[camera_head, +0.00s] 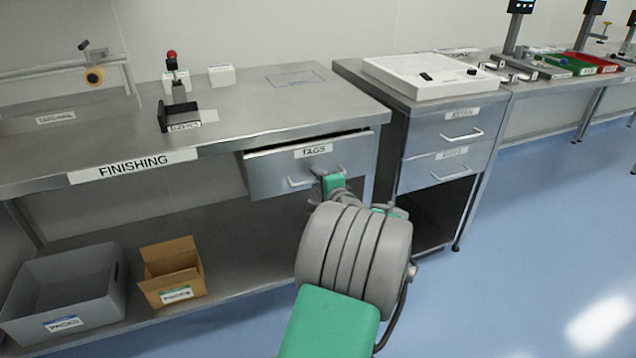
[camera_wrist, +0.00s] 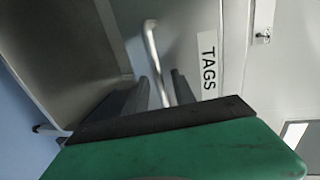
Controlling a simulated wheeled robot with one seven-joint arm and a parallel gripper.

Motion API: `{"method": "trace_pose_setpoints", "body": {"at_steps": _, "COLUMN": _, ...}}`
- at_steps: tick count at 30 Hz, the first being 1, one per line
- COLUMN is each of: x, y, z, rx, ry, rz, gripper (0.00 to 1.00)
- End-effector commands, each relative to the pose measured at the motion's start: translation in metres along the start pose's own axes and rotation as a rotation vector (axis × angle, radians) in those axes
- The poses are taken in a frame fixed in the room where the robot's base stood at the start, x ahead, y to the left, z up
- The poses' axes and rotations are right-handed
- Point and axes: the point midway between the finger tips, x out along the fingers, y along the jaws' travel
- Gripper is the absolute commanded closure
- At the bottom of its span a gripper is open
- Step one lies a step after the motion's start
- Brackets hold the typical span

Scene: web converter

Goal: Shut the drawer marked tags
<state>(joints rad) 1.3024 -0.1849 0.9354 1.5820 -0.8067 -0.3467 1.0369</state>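The tags drawer (camera_head: 275,172) hangs under the finishing bench and stands a little open, with a dark gap along its top edge. Its label reads TAGS (camera_head: 313,151), and the label also shows in the wrist view (camera_wrist: 208,66). My gripper (camera_head: 328,182) is at the drawer's bar handle (camera_head: 299,183) and hides part of it. In the wrist view, the two dark fingers of my gripper (camera_wrist: 161,88) stand apart, with the handle (camera_wrist: 153,45) running between them. There is visible space beside the bar, so the fingers do not look closed on it.
The finishing bench (camera_head: 235,110) is above, carrying a red-knobbed device (camera_head: 178,95). A two-drawer cabinet (camera_head: 440,140) stands just right. A grey bin (camera_head: 65,290) and a cardboard box (camera_head: 172,272) sit on the lower shelf. Blue floor (camera_head: 530,230) is clear at right.

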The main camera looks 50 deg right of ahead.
Motion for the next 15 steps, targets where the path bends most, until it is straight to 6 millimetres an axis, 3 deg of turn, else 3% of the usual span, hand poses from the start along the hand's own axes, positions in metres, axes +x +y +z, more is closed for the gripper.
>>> {"method": "trace_pose_setpoints", "body": {"at_steps": 7, "x": 0.0017, "y": -0.0008, "z": -0.0004, "rx": -0.001, "ry": 0.001, "rz": 0.000, "gripper": 0.69}}
{"method": "trace_pose_setpoints", "body": {"at_steps": 15, "x": 0.0015, "y": -0.0006, "z": -0.0002, "rx": -0.002, "ry": 0.001, "rz": 0.000, "gripper": 0.91}}
